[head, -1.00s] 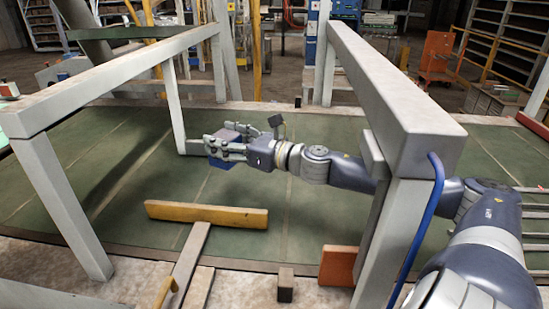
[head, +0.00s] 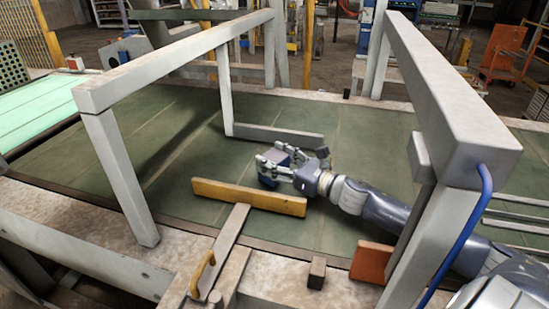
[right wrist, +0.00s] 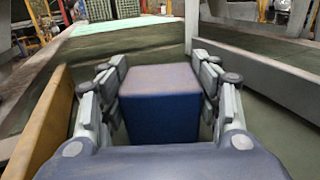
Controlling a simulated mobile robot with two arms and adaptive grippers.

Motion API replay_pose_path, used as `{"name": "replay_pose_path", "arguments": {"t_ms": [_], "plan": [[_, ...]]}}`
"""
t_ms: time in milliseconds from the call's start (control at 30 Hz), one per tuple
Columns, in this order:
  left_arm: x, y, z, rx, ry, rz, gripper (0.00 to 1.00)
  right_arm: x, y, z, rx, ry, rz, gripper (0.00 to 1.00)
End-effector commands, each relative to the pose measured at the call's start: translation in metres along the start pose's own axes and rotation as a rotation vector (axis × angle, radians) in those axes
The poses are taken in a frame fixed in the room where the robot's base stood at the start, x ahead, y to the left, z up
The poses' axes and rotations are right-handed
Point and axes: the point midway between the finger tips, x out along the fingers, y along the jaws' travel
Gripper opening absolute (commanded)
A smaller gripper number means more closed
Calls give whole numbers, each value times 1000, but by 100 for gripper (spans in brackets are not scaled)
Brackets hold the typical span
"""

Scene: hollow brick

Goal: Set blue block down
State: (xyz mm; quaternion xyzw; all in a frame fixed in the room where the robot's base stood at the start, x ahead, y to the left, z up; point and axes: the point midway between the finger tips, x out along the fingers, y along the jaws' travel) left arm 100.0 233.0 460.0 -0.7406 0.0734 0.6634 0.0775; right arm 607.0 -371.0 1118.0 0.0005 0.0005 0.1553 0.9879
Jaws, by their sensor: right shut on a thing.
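The blue block (right wrist: 160,98) sits between the fingers of my right gripper (right wrist: 161,88) in the right wrist view, its pinkish top face showing. In the head view the blue block (head: 270,180) is small, held by my right gripper (head: 274,169), low over the green belt surface. I cannot tell whether its underside touches the belt. The gripper is just behind the yellow-topped pusher bar (head: 248,197). My left gripper is not in view.
Grey frame beams stand to the left (head: 180,62) and right (head: 440,90) of my right arm. A low grey bar (head: 280,136) lies behind the gripper. An orange block (head: 371,262) is at the front edge. Green belt (head: 180,130) is clear to the left.

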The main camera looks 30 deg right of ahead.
Motion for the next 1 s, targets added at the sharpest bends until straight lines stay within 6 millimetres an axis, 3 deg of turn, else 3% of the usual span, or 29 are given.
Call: {"name": "replay_pose_path", "arguments": {"t_ms": [233, 267, 333, 767, 1000], "plan": [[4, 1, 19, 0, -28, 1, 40, 0, 0, -4, -1, -1, 1, 25], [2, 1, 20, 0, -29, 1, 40, 0, 0, -3, -1, 0, 0, 65], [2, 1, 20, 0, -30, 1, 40, 0, 0, -2, -1, 0, 0, 78], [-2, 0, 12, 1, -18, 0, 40, 0, 0, 2, 0, 0, 0, 78], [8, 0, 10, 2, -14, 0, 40, -19, 0, -4, 1, 3, 1, 78]]}}
